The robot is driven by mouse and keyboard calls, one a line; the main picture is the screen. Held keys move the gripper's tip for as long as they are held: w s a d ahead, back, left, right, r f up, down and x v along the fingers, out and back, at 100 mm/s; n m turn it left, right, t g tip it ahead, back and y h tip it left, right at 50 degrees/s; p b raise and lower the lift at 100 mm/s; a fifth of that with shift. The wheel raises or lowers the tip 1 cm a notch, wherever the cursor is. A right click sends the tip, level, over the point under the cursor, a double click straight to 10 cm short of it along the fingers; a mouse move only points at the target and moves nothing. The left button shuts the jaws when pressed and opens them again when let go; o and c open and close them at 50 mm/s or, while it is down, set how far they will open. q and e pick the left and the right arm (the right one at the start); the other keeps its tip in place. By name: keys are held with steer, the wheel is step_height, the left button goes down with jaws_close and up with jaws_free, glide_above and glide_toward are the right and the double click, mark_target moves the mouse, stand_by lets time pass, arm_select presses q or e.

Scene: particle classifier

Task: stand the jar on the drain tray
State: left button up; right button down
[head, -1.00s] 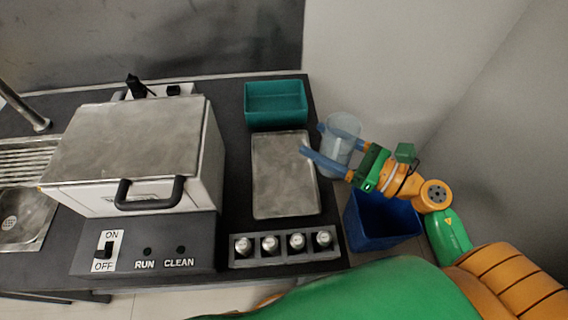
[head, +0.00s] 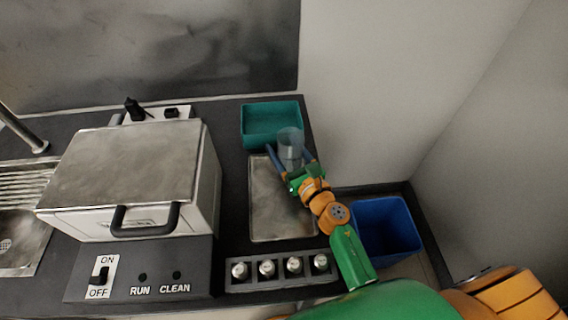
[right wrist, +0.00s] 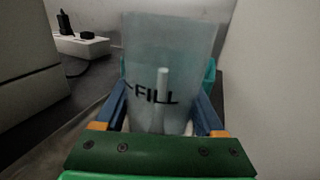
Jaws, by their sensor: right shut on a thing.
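The jar (head: 290,141) is a clear, bluish cylinder with a "FILL" mark that shows in the right wrist view (right wrist: 170,70). My right gripper (head: 291,162) is shut on it, with one blue finger on each side. The jar is about upright over the far part of the drain tray (head: 272,210), a flat grey metal tray. I cannot tell whether its base touches the tray, as the gripper hides it. My left gripper is not in view.
A teal bin (head: 262,125) stands just behind the tray. A rack (head: 280,269) with several small vials lies in front of it. A white machine (head: 130,180) stands to the left. A blue bin (head: 386,228) is to the right.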

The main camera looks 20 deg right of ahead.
mark_target(296, 167)
steer(key=shift+f, duration=0.3)
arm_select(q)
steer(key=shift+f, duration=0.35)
arm_select(e)
steer(key=shift+f, duration=0.1)
steer(key=shift+c, duration=2.1)
jaws_free()
steer(key=shift+f, duration=0.1)
steer(key=o, duration=0.4)
steer(key=shift+s+r, duration=0.2)
steer(key=s, duration=0.3)
steer(key=s+d+b, duration=0.1)
steer(key=s, duration=0.3)
steer(key=s+d+b, duration=0.1)
steer(key=s, duration=0.2)
steer(key=shift+s+f, duration=0.2)
steer(key=shift+s, duration=0.1)
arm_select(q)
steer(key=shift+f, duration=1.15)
arm_select(e)
steer(key=shift+s+d+r, duration=0.1)
steer(key=shift+s+r, duration=0.1)
steer(key=shift+s, duration=0.3)
